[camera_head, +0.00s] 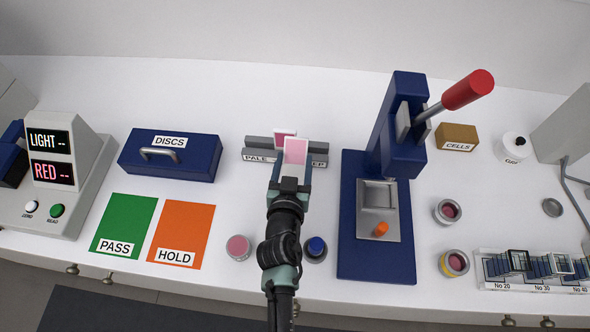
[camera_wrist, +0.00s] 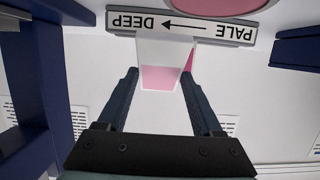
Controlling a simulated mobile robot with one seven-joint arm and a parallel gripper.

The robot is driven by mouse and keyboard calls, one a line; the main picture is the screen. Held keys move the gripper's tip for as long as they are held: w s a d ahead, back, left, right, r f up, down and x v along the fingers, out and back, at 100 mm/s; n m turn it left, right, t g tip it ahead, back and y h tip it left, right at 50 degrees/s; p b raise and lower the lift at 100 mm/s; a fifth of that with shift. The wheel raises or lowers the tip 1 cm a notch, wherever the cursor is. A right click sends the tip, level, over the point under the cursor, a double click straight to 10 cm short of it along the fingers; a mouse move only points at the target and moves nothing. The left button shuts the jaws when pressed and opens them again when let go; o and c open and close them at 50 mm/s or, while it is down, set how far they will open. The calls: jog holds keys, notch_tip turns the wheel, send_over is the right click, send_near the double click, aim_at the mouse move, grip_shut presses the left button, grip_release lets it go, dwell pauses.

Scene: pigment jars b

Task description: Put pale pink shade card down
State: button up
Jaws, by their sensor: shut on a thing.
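My gripper (camera_head: 289,184) is shut on a pale pink shade card (camera_head: 296,150) with a white border, held upright between the fingertips. In the wrist view the card (camera_wrist: 162,62) stands out beyond my gripper (camera_wrist: 160,80). The card is in front of a grey rack (camera_head: 258,142) marked from PALE to DEEP, and hides part of its label. A deeper pink card (camera_head: 284,132) stands at the rack, partly hidden behind the held card. I cannot tell whether the held card touches the rack.
A blue DISCS box (camera_head: 170,155) is left of the rack, and a blue press (camera_head: 376,220) with a red-knobbed lever is close on the right. Green PASS (camera_head: 124,222) and orange HOLD (camera_head: 181,230) mats lie left. A pink jar (camera_head: 238,247) and blue-topped jar (camera_head: 316,246) flank my arm.

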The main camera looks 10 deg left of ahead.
aim_at(294, 172)
jog(key=shift+f+b, duration=0.9)
jog(key=shift+f, duration=0.85)
jog(key=shift+f, duration=0.1)
jog(key=shift+f, duration=0.15)
jog(key=o, duration=1.3)
jog(key=shift+r, duration=0.35)
jog(key=b+v, duration=0.1)
jog(key=v, duration=1)
jog(key=shift+s+f, duration=0.1)
jog(key=shift+f, duration=0.05)
jog(key=shift+s+r, duration=0.25)
jog(key=shift+s, duration=0.1)
